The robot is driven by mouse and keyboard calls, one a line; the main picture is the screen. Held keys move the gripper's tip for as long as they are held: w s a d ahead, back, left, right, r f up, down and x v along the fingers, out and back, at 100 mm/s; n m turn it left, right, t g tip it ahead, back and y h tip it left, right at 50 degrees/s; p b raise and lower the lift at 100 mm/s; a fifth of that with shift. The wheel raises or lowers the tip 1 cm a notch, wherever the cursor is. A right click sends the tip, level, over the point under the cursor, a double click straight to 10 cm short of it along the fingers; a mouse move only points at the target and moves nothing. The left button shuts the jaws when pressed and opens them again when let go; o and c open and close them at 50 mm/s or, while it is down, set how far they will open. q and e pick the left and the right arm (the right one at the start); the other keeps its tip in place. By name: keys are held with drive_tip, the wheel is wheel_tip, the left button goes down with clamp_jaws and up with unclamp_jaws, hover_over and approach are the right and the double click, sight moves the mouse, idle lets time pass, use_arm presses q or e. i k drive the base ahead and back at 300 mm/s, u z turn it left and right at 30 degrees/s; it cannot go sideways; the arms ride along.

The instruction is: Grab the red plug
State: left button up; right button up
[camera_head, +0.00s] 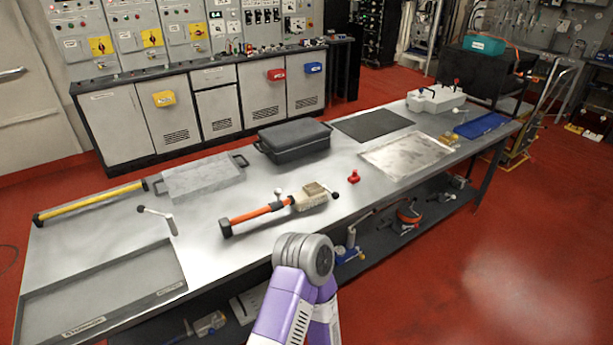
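A small red plug (353,177) stands on the metal workbench (395,198) near its front edge, right of the middle. It is apart from the objects around it. A purple arm of mine with a grey round joint rises from the bottom middle, in front of the bench and below left of the plug. I cannot tell which arm it is. No gripper fingers show, so neither gripper is in view. Nothing covers the plug.
An orange-handled tool (258,214) lies left of the plug, a black lidded case (293,141) behind it. A clear sheet (406,154) and a white box with terminals (436,99) are to the right. A lower shelf holds several tools. Red floor is open at right.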

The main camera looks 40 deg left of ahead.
sight(354, 178)
drive_tip(key=u, duration=0.45)
drive_tip(key=k, duration=1.3)
drive_tip(key=z, duration=0.8)
drive_tip(key=i, duration=3.3)
drive_tip(key=u, duration=2.05)
drive_tip(key=i, duration=0.85)
drive_tip(key=u, duration=0.7)
